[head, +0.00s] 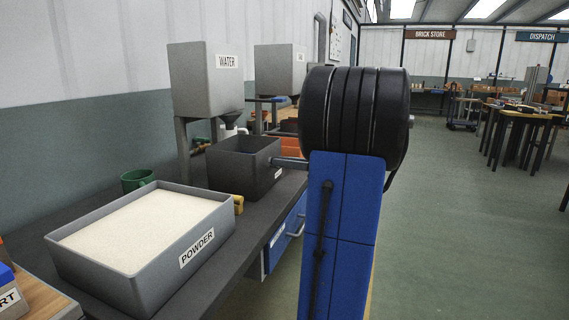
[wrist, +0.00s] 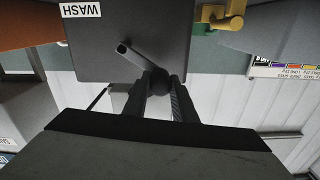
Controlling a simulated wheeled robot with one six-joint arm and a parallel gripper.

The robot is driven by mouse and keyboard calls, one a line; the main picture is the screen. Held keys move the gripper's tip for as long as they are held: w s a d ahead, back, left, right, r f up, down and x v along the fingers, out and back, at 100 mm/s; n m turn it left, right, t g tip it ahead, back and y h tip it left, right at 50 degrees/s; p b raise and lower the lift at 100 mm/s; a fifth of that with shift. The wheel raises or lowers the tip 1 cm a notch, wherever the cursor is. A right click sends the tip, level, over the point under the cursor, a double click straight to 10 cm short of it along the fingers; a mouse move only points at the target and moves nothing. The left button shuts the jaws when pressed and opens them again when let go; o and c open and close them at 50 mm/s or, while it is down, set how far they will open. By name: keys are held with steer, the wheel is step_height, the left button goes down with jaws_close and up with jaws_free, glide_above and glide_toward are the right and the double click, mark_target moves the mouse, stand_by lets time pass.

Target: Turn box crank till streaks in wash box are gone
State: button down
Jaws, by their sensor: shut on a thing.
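The wash box (head: 232,169) is an open dark grey box on the bench, in the middle of the head view. Its inside looks dark there, and I cannot make out streaks. In the wrist view the wash box (wrist: 97,38) shows its outer wall with the WASH label. The crank (wrist: 130,55) is a short grey bar in front of that wall, slanting down to a dark round knob (wrist: 159,79). My gripper (wrist: 160,85) is shut on the knob, with one finger on each side. In the head view my arm hides the gripper and crank handle.
A grey POWDER tray (head: 190,250) full of pale powder stands nearer on the bench. A green mug (head: 137,180) is behind it. The WATER tank (head: 205,80) stands behind the wash box. A blue drawer (head: 285,240) is below the bench.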

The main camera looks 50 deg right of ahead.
steer(key=shift+d+r, duration=0.1)
steer(key=shift+r, duration=0.05)
steer(key=m, duration=0.1)
steer(key=d+r+m, duration=0.1)
steer(key=m, duration=0.1)
steer(key=shift+w+r, duration=0.1)
steer(key=shift+w, duration=0.15)
steer(key=w+d+f+m, duration=0.1)
steer(key=w+d+m, duration=0.1)
steer(key=d+m, duration=0.3)
steer(key=w+d+m, duration=0.2)
steer(key=d+m, duration=0.3)
steer(key=m, duration=0.9)
steer(key=shift+d+f, duration=0.2)
steer(key=shift+f, duration=0.15)
steer(key=shift+w+m, duration=0.1)
steer(key=shift+m, duration=0.2)
steer(key=c, duration=1.5)
jaws_free()
